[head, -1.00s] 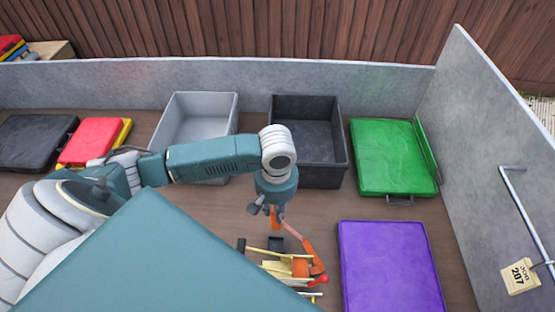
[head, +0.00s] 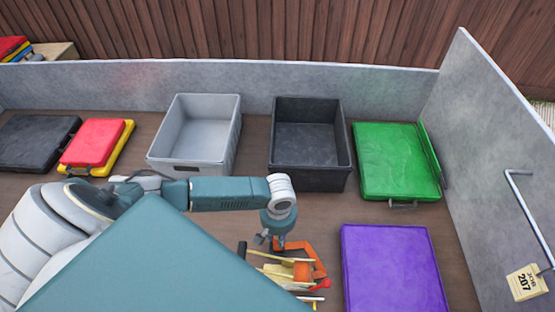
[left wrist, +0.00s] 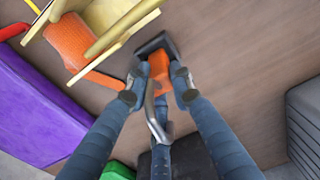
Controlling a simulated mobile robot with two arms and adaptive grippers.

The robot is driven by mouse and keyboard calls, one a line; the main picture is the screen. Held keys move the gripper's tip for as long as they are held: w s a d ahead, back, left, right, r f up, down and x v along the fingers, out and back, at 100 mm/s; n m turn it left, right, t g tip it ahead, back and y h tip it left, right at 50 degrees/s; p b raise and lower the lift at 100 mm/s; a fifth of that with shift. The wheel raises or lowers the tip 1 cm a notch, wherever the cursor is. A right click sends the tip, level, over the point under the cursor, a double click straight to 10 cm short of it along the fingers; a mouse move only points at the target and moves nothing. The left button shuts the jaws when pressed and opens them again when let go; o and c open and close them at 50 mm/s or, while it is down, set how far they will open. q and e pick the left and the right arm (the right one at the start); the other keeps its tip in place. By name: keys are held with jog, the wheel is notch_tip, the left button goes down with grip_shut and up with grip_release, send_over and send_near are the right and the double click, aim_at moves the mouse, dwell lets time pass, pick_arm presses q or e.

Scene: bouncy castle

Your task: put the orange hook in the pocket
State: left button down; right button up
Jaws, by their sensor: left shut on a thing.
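My left gripper (head: 272,238) is low over the floor at the upper left edge of a cluster of yellow and orange parts. In the left wrist view its fingertips (left wrist: 158,88) are closed around an orange piece (left wrist: 158,66), which I take for the orange hook. A curved grey metal part (left wrist: 155,122) runs from it between the fingers. A black block (left wrist: 155,46) lies just beyond; I cannot tell whether it touches. The cluster has yellow bars (left wrist: 118,38) and an orange block (left wrist: 70,42), possibly the pocket; its opening is not clear. My right gripper is out of view.
A purple mat (head: 392,270) lies right of the cluster. A grey bin (head: 168,163) and a black bin (head: 318,178) stand behind. A green case (head: 392,160) lies right, by the grey wall (head: 490,130). Brown floor between is clear.

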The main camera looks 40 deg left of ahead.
pick_arm(q)
jog(key=shift+f, duration=0.1)
jog(key=c, duration=1.5)
grip_release()
notch_tip(320, 180, up, 12)
jog(key=shift+s+d+r+p, duration=0.1)
jog(key=shift+d+r+p, duration=0.05)
jog(key=shift+p, duration=0.35)
jog(key=shift+r, duration=0.1)
